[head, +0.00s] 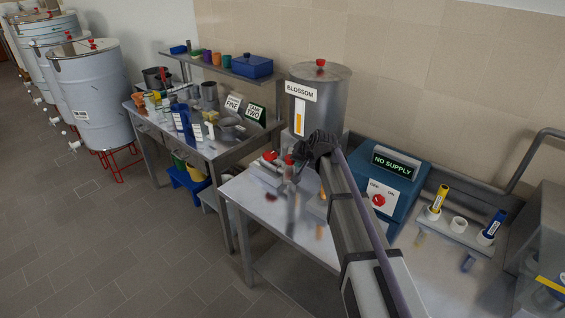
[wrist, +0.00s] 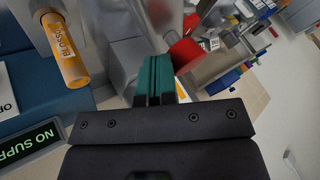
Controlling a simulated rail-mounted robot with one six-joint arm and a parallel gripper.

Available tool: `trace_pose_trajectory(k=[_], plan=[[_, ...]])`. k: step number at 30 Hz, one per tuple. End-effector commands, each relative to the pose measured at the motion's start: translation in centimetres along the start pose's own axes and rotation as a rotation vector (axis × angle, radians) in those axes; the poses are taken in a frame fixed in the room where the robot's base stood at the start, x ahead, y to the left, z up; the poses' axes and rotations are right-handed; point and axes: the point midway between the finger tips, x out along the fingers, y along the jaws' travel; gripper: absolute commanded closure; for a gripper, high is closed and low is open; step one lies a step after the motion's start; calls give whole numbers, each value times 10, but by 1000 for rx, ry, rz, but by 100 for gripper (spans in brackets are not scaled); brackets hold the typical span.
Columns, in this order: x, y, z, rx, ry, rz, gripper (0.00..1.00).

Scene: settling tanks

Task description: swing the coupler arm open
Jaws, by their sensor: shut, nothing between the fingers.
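A steel tank labelled BLOSSOM (head: 325,98) stands at the back of the steel bench. In front of it, a small grey fitting with red parts (head: 269,157) sits on the bench, partly hidden by my gripper (head: 296,165). In the wrist view, a red knob or grip (wrist: 187,55) shows just right of my fingertips (wrist: 155,72), very close; I cannot tell whether they touch. The fingers are shut and empty. An orange tube labelled BLOSSOM (wrist: 64,50) is at the upper left there. I cannot make out for certain which part is the coupler arm.
A blue supply box (head: 397,175) reading NO SUPPLY, with a red OFF/ON knob (head: 378,200), stands right of my arm. Yellow (head: 438,201) and blue (head: 491,228) tubes stand upright further right. A cluttered side table (head: 206,150) is at the left. The front bench surface is mostly clear.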

Motion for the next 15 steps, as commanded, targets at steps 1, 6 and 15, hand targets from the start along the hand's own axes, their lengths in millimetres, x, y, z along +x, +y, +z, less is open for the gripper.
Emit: trace_pose_trajectory(k=[1,6,15], plan=[[0,-1,1,35,22,22,100],[4,-9,2,64,35,37,100],[14,-31,6,63,34,37,100]])
